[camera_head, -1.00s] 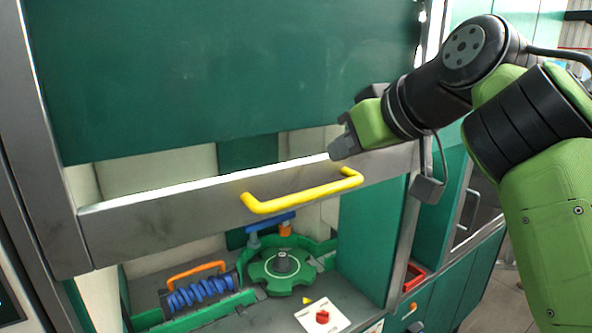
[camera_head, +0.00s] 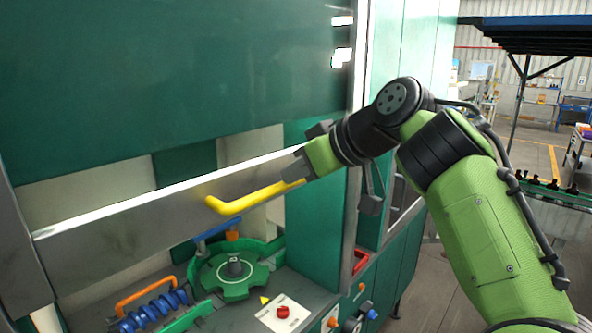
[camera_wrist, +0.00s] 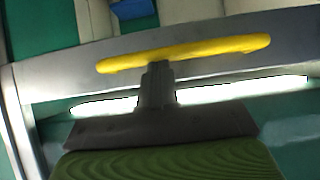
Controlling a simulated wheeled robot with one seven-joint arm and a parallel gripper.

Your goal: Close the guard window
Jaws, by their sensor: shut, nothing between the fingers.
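The guard window's grey metal frame bar (camera_head: 130,222) spans the machine opening, with open space below it. A yellow handle (camera_head: 240,203) is fixed on the bar. My gripper (camera_head: 297,172) is at the handle's right end in the head view and hides that end. In the wrist view my gripper (camera_wrist: 157,72) is shut and empty, its fingertips at the lower edge of the yellow handle (camera_wrist: 185,52). I cannot tell whether they touch it.
Below the bar are a green star-shaped wheel (camera_head: 234,273), a blue coil (camera_head: 153,308) with an orange handle, and a white plate with a red knob (camera_head: 283,311). To the right is open floor, with a conveyor of dark bottles (camera_head: 555,190) farther back.

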